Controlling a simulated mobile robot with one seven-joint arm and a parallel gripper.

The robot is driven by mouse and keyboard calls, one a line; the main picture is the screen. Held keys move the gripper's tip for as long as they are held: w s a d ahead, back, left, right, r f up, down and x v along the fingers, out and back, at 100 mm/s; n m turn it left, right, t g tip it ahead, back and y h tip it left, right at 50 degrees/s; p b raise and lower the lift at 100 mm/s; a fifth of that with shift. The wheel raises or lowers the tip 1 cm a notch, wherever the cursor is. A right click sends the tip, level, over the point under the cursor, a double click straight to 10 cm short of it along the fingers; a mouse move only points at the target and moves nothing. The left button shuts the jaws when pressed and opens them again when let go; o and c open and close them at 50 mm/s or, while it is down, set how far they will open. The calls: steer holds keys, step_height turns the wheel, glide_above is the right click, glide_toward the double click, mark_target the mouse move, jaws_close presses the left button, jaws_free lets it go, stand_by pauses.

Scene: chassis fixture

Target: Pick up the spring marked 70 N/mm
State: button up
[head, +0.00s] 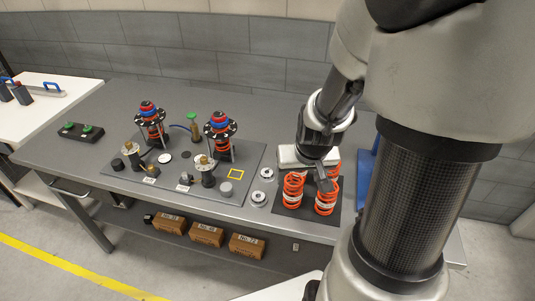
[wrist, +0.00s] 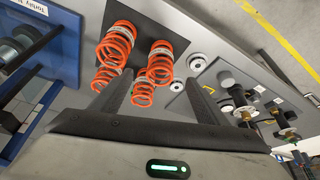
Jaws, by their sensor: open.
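Several orange coil springs stand on a dark mat (head: 290,208) at the right of the bench. In the head view I see a front-left spring (head: 293,187), a front-right spring (head: 327,200) and part of one behind. My gripper (head: 325,182) is above them and hides part of the group. In the wrist view two springs, one (wrist: 115,44) and another (wrist: 160,63), lie beyond the fingertips. Two more, one (wrist: 143,94) and another (wrist: 105,77), show nearer the fingers. My gripper (wrist: 160,77) is open and empty. White bands show on springs, but their markings are unreadable.
A white box (head: 289,156) stands behind the springs. Silver discs (head: 258,198) lie to their left. A plate (head: 228,192) with two spring assemblies (head: 220,125) fills the middle. A blue board (wrist: 62,45) shows at left in the wrist view.

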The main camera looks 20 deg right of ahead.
mark_target(293, 189)
steer(key=b+x, duration=0.4)
steer(key=x, duration=0.2)
steer(key=shift+w+d+f, duration=0.1)
steer(key=shift+w+f, duration=0.15)
steer(key=b+x, duration=0.4)
steer(key=x, duration=0.1)
steer(key=shift+f, duration=0.2)
steer(key=shift+r, duration=0.15)
steer(key=c, duration=1.5)
